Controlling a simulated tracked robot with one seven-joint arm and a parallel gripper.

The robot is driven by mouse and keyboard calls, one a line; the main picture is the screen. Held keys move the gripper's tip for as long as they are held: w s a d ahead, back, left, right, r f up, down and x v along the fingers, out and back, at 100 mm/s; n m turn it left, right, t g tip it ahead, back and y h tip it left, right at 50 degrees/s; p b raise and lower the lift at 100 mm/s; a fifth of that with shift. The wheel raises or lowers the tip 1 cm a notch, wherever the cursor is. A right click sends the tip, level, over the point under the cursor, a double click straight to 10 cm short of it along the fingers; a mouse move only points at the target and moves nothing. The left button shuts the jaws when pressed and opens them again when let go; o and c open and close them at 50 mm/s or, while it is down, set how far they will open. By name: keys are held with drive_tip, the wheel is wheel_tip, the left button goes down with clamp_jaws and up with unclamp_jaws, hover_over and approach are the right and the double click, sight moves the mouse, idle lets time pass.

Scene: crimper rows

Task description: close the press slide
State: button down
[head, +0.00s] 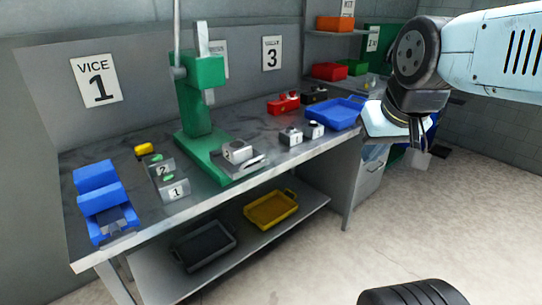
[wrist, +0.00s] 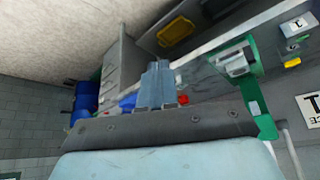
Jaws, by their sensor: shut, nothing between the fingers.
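A green arbor press (head: 198,95) stands on the workbench. Its green base reaches toward the front edge of the bench. The press slide (head: 248,163), a grey metal plate, lies at the front of this base and appears drawn out from under the ram. A light grey block (head: 236,151) sits on it. My gripper (head: 416,150) is beyond the bench's right end, well apart from the press. Its fingers also show in the wrist view (wrist: 157,80), shut and empty.
Small grey blocks (head: 291,136) and a blue tray (head: 333,114) lie right of the press. A yellow tray (head: 271,208) is on the lower shelf.

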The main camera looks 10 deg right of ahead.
drive_tip(key=shift+w, duration=0.1)
drive_tip(key=w+a+f+n+g+y, duration=0.15)
drive_tip(key=w+f+n, duration=0.25)
drive_tip(key=w+n, duration=0.4)
drive_tip(key=w+a+f+n+g+y, duration=0.1)
drive_tip(key=w+a+f+n+y, duration=0.2)
drive_tip(key=w+n, duration=0.5)
drive_tip(key=w+a+f+n+g+y, duration=0.1)
drive_tip(key=w+a+f+n+y, duration=0.2)
drive_tip(key=w+n, duration=0.45)
drive_tip(key=w+a+f, duration=0.6)
drive_tip(key=a+f, duration=0.1)
drive_tip(key=f, duration=0.2)
drive_tip(key=shift+h, duration=0.25)
